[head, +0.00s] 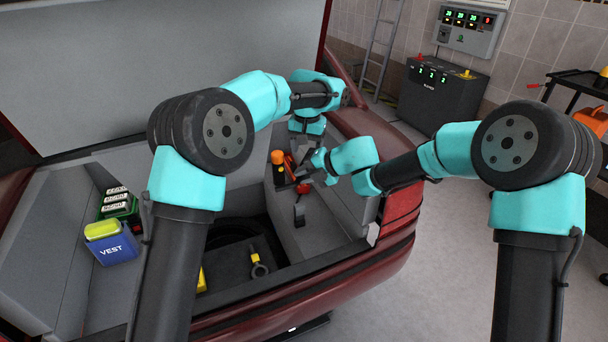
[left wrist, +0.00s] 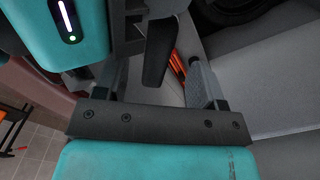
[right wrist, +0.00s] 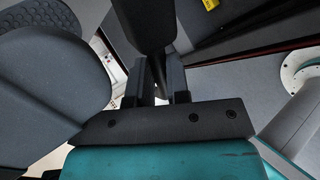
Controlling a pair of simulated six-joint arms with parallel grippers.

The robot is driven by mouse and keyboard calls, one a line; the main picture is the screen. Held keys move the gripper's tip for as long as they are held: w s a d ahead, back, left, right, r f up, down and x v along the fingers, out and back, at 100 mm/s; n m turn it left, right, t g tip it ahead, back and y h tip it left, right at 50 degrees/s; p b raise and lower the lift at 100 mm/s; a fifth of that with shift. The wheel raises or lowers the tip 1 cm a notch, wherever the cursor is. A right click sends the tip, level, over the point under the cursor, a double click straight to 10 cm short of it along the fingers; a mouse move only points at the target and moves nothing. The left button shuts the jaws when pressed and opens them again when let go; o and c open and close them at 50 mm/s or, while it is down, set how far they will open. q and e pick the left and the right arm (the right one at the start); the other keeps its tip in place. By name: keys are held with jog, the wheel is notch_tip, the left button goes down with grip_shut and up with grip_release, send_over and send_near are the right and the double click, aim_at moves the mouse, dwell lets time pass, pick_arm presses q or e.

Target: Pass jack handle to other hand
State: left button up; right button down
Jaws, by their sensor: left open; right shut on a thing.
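The jack handle shows as a black, rounded bar in the right wrist view (right wrist: 150,22). My right gripper (right wrist: 157,85) is shut on it. In the left wrist view, the black bar (left wrist: 158,50) extends between the fingers of my left gripper (left wrist: 158,85). The left fingers are open, with gaps to the bar. In the head view the two grippers meet at the right side of the car trunk, the left above the right, and hide most of the handle. Orange-red metal (left wrist: 177,64) shows behind the bar.
The trunk holds a blue vest pouch (head: 112,248) and a green box (head: 120,208) at left. A dark tray with a yellow-ringed tool (head: 259,270) lies in the floor. An orange-topped item (head: 277,157) stands beside the grippers. The trunk wall (head: 345,205) is close on the right.

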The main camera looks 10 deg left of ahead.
pick_arm(q)
notch_tip(320, 180, up, 7)
jog(key=shift+r, duration=0.15)
dwell(0.4)
jog(key=s+a+f+n+h, duration=0.1)
jog(key=s+a+f+n, duration=0.1)
jog(key=s+a+f, duration=0.3)
jog(key=a+f+n+g+h, duration=0.1)
jog(key=a+f, duration=0.2)
jog(key=f, duration=0.4)
jog(key=s+a+f+n+h, duration=0.1)
jog(key=s+a+f+n, duration=0.1)
jog(key=s+a+f, duration=0.3)
jog(key=s+d+f+n+g+h, duration=0.15)
jog(key=s+f+n, duration=0.35)
jog(key=s+f, duration=0.95)
jog(key=s+a+f+m+t, duration=0.1)
jog(key=s+f+m, duration=0.2)
jog(key=s+f, duration=0.2)
jog(key=s+a+f+m+t, duration=0.2)
jog(key=s+f, duration=0.4)
jog(key=f, duration=0.5)
jog(key=shift+s+a+m+y, duration=0.2)
jog(key=shift+s+m+y, duration=0.05)
jog(key=shift+m+y, duration=0.15)
